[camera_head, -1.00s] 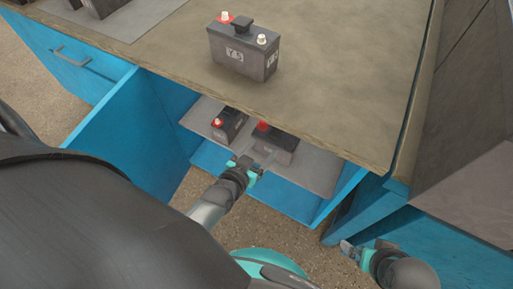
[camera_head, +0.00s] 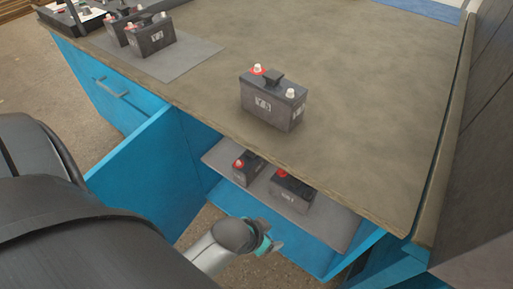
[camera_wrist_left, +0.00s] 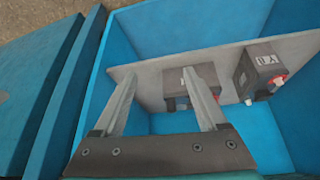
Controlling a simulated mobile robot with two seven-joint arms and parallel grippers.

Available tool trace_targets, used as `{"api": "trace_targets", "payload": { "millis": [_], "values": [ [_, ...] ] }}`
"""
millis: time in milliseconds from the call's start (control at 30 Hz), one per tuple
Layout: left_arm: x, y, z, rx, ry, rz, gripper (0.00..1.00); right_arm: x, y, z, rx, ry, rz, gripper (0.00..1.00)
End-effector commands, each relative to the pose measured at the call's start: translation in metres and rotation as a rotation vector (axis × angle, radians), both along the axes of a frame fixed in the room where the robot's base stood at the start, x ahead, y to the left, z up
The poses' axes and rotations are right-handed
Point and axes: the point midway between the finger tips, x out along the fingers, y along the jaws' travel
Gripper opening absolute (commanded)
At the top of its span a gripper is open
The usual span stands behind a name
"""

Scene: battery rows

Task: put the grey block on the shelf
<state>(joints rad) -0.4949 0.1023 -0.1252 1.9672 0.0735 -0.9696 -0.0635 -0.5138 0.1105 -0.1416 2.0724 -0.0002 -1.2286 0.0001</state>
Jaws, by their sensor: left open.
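A dark grey battery block (camera_head: 273,101) with a red and a white terminal stands upright on the worktop. Two similar blocks, a left one (camera_head: 248,168) and a right one (camera_head: 292,190), stand on the grey shelf (camera_head: 330,217) inside the open blue cabinet. The worktop edge partly hides them. My left gripper (camera_head: 272,246) is just outside the shelf's front edge, clear of both blocks. In the left wrist view its open fingers (camera_wrist_left: 160,85) point toward the shelf (camera_wrist_left: 150,85), with one block (camera_wrist_left: 178,83) behind the right finger and another (camera_wrist_left: 258,68) further right. The right gripper is out of view.
More batteries (camera_head: 152,36) stand on a grey mat (camera_head: 185,58) at the worktop's far left, beside a dark tray (camera_head: 62,18). An open blue door (camera_head: 140,175) stands left of the shelf. A dark panel (camera_head: 480,130) rises at right. Much of the worktop is bare.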

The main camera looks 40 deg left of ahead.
Motion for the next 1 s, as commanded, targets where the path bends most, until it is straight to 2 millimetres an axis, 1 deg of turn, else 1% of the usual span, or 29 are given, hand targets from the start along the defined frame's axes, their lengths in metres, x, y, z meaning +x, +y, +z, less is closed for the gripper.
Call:
{"api": "trace_targets", "payload": {
  "millis": [33,100,233,333,767,867,1000],
  "values": [
    [-0.008,0.003,0.003,0.019,0.042,0.005,0.75,0.0,0.0,0.0,0.0,0.0,0.0,1.0],
    [-0.019,0.006,0.006,0.041,0.095,0.013,0.75,0.0,0.0,0.0,0.0,0.0,0.0,1.0],
    [-0.031,0.011,0.01,0.067,0.15,0.027,0.75,0.0,0.0,0.0,0.0,0.001,0.0,1.0],
    [-0.034,0.012,0.011,0.073,0.165,0.031,0.75,0.0,0.0,0.0,0.0,0.001,0.0,1.0],
    [-0.036,0.012,0.011,0.074,0.18,0.028,0.75,-0.002,0.0,0.0,-0.002,0.013,0.001,1.0],
    [-0.041,0.013,0.009,0.076,0.197,0.026,0.75,-0.007,-0.001,-0.002,-0.004,0.031,0.003,1.0],
    [-0.054,0.014,0.003,0.081,0.227,0.023,0.75,-0.02,-0.002,-0.008,-0.007,0.061,0.006,1.0]
  ]
}}
